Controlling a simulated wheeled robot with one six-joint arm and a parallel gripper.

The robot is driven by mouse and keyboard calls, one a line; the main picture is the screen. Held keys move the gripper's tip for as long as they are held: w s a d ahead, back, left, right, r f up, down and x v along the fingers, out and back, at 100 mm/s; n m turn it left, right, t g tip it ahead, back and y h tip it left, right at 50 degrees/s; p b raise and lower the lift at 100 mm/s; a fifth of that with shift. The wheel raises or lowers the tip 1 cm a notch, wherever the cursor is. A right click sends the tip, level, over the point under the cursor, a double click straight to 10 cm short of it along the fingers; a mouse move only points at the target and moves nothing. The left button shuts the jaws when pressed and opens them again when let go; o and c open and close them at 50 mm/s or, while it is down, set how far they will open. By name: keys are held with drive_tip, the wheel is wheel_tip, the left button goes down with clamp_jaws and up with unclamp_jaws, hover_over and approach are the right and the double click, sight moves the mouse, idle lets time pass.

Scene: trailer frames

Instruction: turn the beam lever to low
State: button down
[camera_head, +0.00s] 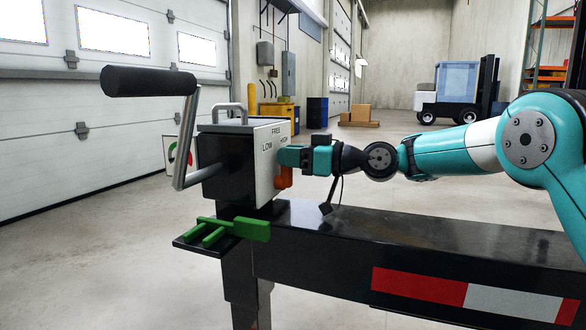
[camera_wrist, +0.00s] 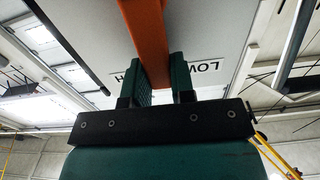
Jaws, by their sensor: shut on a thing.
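The orange beam lever (camera_head: 284,178) shows at the white front face (camera_head: 264,172) of a dark box on the black beam. In the head view the face is marked FREE at the top, LOW at the left and HIGH at the right. My gripper (camera_head: 284,157) reaches the face from the right and hides part of the lever. In the wrist view the lever (camera_wrist: 152,40) runs between my two dark green fingers (camera_wrist: 163,80), which are shut on it. The LOW label (camera_wrist: 205,70) shows upside down just right of the fingers. The lever's exact pointing is partly hidden.
A crank with a black grip (camera_head: 150,82) sticks out left of the box. A green forked piece (camera_head: 240,228) lies on a small black plate (camera_head: 190,241) below it. The black beam (camera_head: 420,240) runs right under my arm. A forklift (camera_head: 460,90) stands far behind.

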drive_tip(key=shift+s+a+f+n+b, duration=0.15)
drive_tip(key=shift+s+n+b, duration=0.3)
drive_tip(key=shift+n+b, duration=0.4)
drive_tip(key=c, duration=1)
unclamp_jaws()
drive_tip(key=shift+o, duration=0.2)
drive_tip(key=b+v, duration=0.2)
drive_tip(key=v, duration=1.5)
drive_tip(key=shift+s+d, duration=0.15)
drive_tip(key=shift+d, duration=0.05)
